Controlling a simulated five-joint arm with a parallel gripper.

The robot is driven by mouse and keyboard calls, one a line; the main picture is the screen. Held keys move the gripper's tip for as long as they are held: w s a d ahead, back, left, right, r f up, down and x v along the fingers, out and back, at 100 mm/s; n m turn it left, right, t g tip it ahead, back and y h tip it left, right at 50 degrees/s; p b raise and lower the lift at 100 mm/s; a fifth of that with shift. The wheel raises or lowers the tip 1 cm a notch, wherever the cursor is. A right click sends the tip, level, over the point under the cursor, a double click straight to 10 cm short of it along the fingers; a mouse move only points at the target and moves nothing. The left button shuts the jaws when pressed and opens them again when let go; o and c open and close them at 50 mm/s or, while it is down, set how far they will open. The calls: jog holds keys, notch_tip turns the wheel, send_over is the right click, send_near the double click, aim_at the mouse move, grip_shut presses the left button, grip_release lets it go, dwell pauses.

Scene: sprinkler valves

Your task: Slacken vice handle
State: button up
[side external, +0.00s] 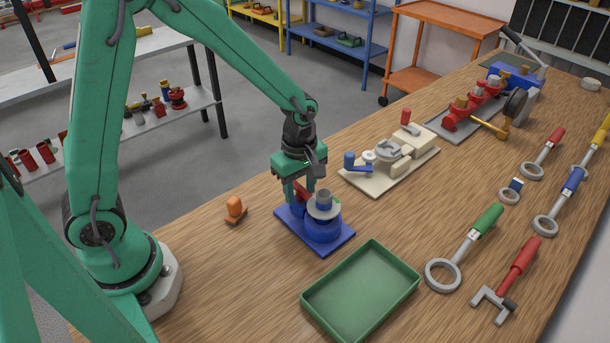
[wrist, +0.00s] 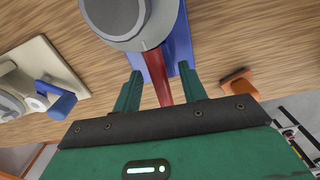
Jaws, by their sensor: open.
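A blue round-bodied fixture (side external: 322,228) with a grey top stands on a square blue base plate (side external: 292,225) on the bench; I take it for the vice. Its grey top (wrist: 115,15) fills the upper left of the wrist view. A red handle (wrist: 157,75) runs from it down between my fingers. My gripper (wrist: 161,72) is open, with one green finger on each side of the handle and gaps showing. In the side view my gripper (side external: 303,193) points down at the fixture's far left side, where the handle (side external: 300,187) is mostly hidden.
An orange part (side external: 235,209) lies left of the base plate. A cream fixture (side external: 390,160) with blue and red handles stands behind to the right. A green tray (side external: 360,292) is in front. Several tools, including a green-handled ring wrench (side external: 465,247), lie at the right.

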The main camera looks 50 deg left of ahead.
aim_at(298, 187)
jog(key=shift+r, duration=0.1)
jog(key=shift+r, duration=2.85)
jog(key=shift+s+a+r, duration=0.1)
jog(key=shift+s+r, duration=0.1)
jog(key=shift+r, duration=0.15)
jog(key=s+a+r+m+t, duration=0.2)
jog(key=s+r+m, duration=0.4)
jog(key=s+m, duration=0.1)
jog(key=s+a+r+m+t, duration=0.3)
jog(key=s+r+m, duration=0.4)
jog(key=m, duration=0.3)
jog(key=shift+s+a+t, duration=0.15)
jog(key=shift+t, duration=0.15)
